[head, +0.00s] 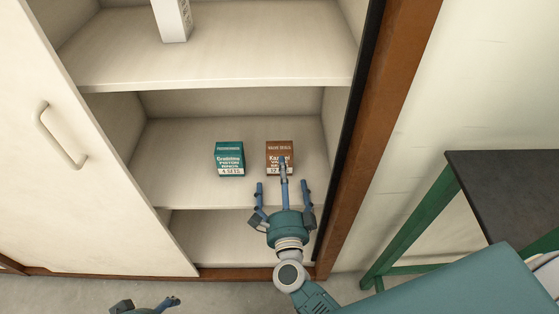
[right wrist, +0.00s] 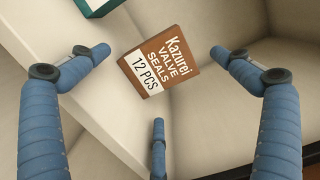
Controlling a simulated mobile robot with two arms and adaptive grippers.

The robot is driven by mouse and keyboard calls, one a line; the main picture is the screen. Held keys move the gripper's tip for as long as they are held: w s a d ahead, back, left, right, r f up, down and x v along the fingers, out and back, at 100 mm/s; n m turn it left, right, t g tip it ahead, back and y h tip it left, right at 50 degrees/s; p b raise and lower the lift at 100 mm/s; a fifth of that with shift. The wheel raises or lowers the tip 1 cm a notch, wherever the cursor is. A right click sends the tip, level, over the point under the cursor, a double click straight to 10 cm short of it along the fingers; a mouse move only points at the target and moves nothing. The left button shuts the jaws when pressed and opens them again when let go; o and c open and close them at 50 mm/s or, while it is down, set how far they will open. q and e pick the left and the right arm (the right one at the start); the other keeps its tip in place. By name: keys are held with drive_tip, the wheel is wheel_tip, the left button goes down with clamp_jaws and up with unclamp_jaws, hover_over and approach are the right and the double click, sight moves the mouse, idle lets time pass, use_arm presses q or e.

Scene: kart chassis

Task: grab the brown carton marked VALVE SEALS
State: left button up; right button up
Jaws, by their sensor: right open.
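The brown carton marked VALVE SEALS (head: 272,160) stands on the middle shelf of the cabinet, on the right side. In the right wrist view the carton (right wrist: 165,62) shows its label, "Kazurei VALVE SEALS 12 PCS", tilted in the picture. My right gripper (head: 283,182) is open and empty, with its three blue fingers spread in front of the carton. One finger overlaps part of the carton's face in the head view. I see no finger closed on it. My left gripper (head: 146,306) shows only in part at the bottom edge, and its jaws are not clear.
A teal piston rings carton (head: 229,158) stands left of the brown one, with a gap between. A white box (head: 172,20) is on the upper shelf. The cabinet's door (head: 75,150) is at left, its brown frame (head: 368,140) at right. A dark-topped table (head: 510,185) stands further right.

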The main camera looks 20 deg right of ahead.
sight(274, 150)
drive_tip(key=x, duration=0.4)
drive_tip(key=shift+w+f, duration=0.1)
drive_tip(key=shift+w, duration=0.3)
drive_tip(key=shift+w+d+b, duration=0.15)
drive_tip(key=shift+w+b, duration=0.15)
drive_tip(key=shift+w, duration=0.1)
use_arm(q)
drive_tip(key=shift+v, duration=1.2)
use_arm(e)
drive_tip(key=c, duration=1.5)
